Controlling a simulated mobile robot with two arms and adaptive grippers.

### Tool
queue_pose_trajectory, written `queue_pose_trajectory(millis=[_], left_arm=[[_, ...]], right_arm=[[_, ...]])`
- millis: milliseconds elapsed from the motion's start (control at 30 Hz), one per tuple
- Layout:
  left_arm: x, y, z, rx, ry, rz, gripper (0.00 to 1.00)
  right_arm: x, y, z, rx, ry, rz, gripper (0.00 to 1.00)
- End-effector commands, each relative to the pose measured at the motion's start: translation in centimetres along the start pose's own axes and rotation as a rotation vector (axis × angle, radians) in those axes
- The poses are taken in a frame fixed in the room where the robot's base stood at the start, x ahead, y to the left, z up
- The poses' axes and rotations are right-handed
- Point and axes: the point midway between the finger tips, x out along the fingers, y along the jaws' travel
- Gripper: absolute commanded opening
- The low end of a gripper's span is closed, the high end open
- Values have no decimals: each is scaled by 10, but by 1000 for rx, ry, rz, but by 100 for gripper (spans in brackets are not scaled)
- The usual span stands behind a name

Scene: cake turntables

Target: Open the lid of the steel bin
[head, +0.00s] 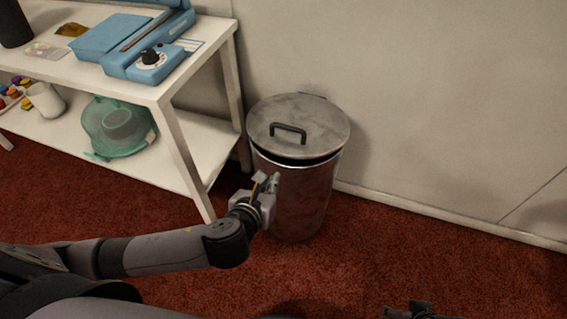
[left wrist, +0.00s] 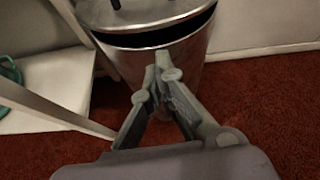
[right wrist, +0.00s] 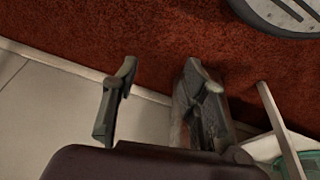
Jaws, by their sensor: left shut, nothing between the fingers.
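The steel bin (head: 305,192) stands on the carpet against the wall. Its round grey lid (head: 320,118) has a dark handle (head: 288,132) on top. The lid's front edge is slightly raised, with a dark gap below it. The bin body (left wrist: 190,60) and the lid (left wrist: 140,12) also show in the left wrist view. My left gripper (head: 268,182) is at the bin's front left, below the rim. Its fingers (left wrist: 163,65) are shut and empty; contact with the bin is unclear. My right gripper (right wrist: 155,85) is open and empty, away from the bin.
A white shelf table (head: 205,125) stands close to the bin's left. It holds a blue device (head: 130,45), a teal bowl (head: 118,128) and a white cup (head: 46,100). The wall (head: 430,90) is behind the bin. Red carpet (head: 450,250) is free to the right.

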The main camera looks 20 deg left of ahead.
Motion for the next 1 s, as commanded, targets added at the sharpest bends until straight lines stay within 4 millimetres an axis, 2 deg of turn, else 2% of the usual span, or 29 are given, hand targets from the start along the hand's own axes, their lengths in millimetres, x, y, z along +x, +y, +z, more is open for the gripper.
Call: queue_pose_trajectory(millis=[100,267,500,700,833,1000], left_arm=[[3,2,2,79,-14,-1,0],[18,2,1,84,-14,0,0],[59,2,0,79,-14,0,0],[89,1,2,78,-13,-1,0],[98,2,2,79,-12,-1,0],[101,1,3,79,-12,-2,0]], right_arm=[[-1,0,0,0,-2,0,40],[-14,1,-1,1,8,1,40],[-46,2,1,3,24,5,40],[-35,1,4,3,21,5,40],[-32,1,5,3,21,5,40],[-32,1,5,3,21,5,40]])
